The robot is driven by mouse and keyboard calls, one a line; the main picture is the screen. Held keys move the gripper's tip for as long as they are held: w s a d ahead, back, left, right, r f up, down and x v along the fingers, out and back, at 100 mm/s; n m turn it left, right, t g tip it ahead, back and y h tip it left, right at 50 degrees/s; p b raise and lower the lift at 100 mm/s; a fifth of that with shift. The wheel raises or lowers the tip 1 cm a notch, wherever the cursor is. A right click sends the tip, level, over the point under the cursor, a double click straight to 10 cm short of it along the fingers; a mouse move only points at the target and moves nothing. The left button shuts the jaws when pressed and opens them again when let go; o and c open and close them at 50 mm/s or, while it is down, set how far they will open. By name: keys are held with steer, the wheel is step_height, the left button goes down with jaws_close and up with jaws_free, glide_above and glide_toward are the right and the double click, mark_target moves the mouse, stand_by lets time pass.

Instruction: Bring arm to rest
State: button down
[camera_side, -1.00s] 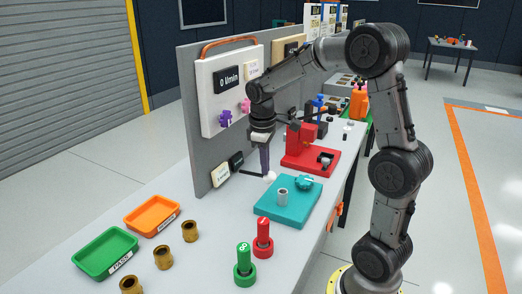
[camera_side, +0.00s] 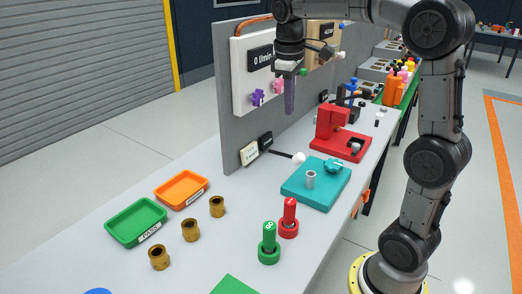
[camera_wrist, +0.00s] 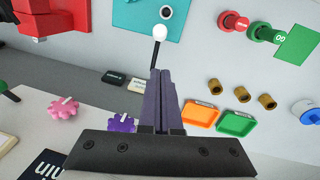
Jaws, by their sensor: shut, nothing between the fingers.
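My gripper (camera_side: 290,98) hangs above the table in front of the white panel, pointing down. Its purple-grey fingers are together with nothing between them. In the wrist view my gripper (camera_wrist: 159,80) shows its shut fingers in the middle of the picture. A black lever with a white knob (camera_side: 298,158) is below it in the side view and apart from it. The white knob (camera_wrist: 160,31) also shows beyond the fingertips in the wrist view.
The white panel (camera_side: 240,80) with pink and purple knobs stands close behind my gripper. The teal plate (camera_side: 325,190), red press (camera_side: 330,122), green tray (camera_side: 125,213), orange tray (camera_side: 170,193), brass bushings (camera_side: 190,230) and green and red plugs (camera_side: 269,240) occupy the table.

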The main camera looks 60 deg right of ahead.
steer(key=s+a+r+n+t, duration=0.1)
steer(key=s+a+r+t, duration=0.2)
steer(key=s+a, duration=0.6)
steer(key=s+a+f+m+t+y, duration=0.1)
steer(key=s+a+f+m+t, duration=0.1)
steer(key=s+a+f, duration=0.3)
steer(key=s+f, duration=0.4)
steer(key=f, duration=0.1)
steer(key=shift+m+y, duration=0.3)
